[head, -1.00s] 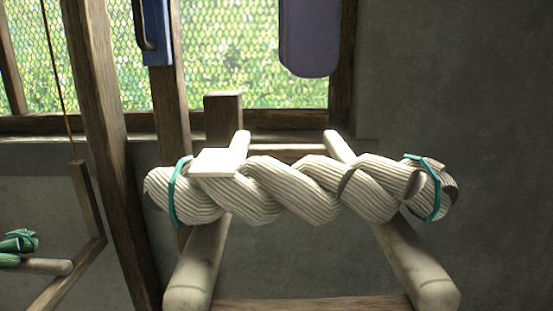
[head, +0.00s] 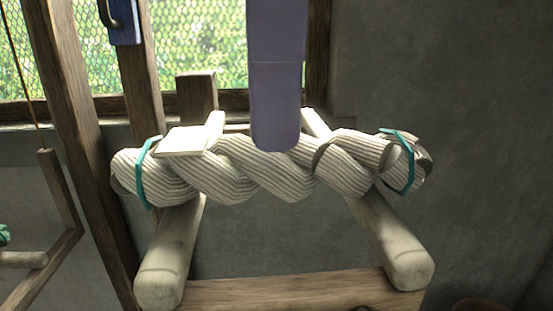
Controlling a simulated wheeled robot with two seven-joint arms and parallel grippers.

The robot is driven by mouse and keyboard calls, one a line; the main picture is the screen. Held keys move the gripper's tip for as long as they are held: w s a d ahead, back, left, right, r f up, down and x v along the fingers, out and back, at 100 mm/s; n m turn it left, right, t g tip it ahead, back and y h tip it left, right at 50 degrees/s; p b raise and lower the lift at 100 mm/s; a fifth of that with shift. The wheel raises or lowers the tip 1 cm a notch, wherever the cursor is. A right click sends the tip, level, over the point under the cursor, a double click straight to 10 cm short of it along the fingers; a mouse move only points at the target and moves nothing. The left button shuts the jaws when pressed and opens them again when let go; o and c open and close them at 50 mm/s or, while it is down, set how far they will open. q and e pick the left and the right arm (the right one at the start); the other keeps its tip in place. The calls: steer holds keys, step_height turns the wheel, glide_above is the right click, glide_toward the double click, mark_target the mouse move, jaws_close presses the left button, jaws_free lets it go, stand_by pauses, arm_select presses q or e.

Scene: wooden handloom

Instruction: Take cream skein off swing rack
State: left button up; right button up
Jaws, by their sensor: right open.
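The cream skein (head: 240,170) is a thick twisted hank with teal ties at both ends and a pale tag at its upper left. It lies across the two pale arms of the swing rack (head: 385,240), which point toward me. My right gripper (head: 275,140) is the purple-grey, round-ended shape coming down from the top. It shows nearly edge-on, so the gap between its jaws is hidden. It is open. Its tip overlaps the upper middle of the skein; I cannot tell whether they touch. My left gripper is out of view.
A dark wooden post (head: 75,110) slants down left of the rack. Another wooden frame (head: 60,200) with a pale peg and a bit of green yarn is at the far left. A blue piece with a hook (head: 123,22) hangs before the window. Grey wall is clear at right.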

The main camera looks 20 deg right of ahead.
mark_target(277, 163)
steer(key=shift+s+d+f, duration=0.1)
steer(key=shift+d+f, duration=0.05)
steer(key=shift+f, duration=1.1)
steer(key=shift+s+d+f, duration=0.1)
steer(key=shift+f, duration=1.15)
steer(key=c, duration=1.2)
steer(key=shift+c, duration=0.2)
steer(key=shift+r, duration=0.2)
